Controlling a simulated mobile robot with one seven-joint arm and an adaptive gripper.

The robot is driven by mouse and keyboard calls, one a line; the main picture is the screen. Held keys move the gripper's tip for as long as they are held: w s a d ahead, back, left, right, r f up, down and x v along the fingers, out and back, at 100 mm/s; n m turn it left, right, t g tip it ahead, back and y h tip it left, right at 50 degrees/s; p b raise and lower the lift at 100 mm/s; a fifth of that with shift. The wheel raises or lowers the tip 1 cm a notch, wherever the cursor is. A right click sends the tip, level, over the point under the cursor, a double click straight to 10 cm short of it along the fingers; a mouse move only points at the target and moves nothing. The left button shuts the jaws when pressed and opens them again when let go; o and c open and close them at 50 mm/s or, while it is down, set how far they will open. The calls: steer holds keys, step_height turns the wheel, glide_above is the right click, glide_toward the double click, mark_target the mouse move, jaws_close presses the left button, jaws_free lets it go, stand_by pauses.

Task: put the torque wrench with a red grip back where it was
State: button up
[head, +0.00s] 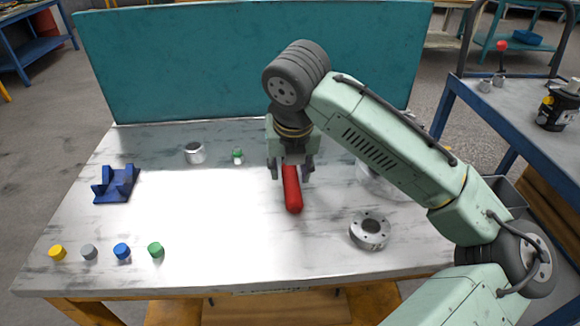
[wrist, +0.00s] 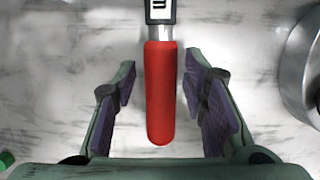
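The torque wrench's red grip (head: 291,190) shows in the head view below my gripper, pointing toward the table's front edge. In the wrist view the red grip (wrist: 160,92) runs up the middle, with a dark and white section of the wrench (wrist: 160,11) beyond it. My gripper (head: 290,172) is open. In the wrist view its purple-padded fingers (wrist: 162,95) stand on both sides of the grip, with gaps on each side. The wrench's far end is hidden behind my gripper in the head view and cut off in the wrist view.
A blue holder (head: 117,183) sits at the table's left. Yellow, grey, blue (head: 122,251) and green caps line the front left. A metal ring (head: 195,153) and a small green-topped part (head: 237,155) stand behind. A round metal flange (head: 370,231) lies right of the wrench. The middle left is clear.

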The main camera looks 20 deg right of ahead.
steer(key=shift+o, duration=0.3)
steer(key=v, duration=1.2)
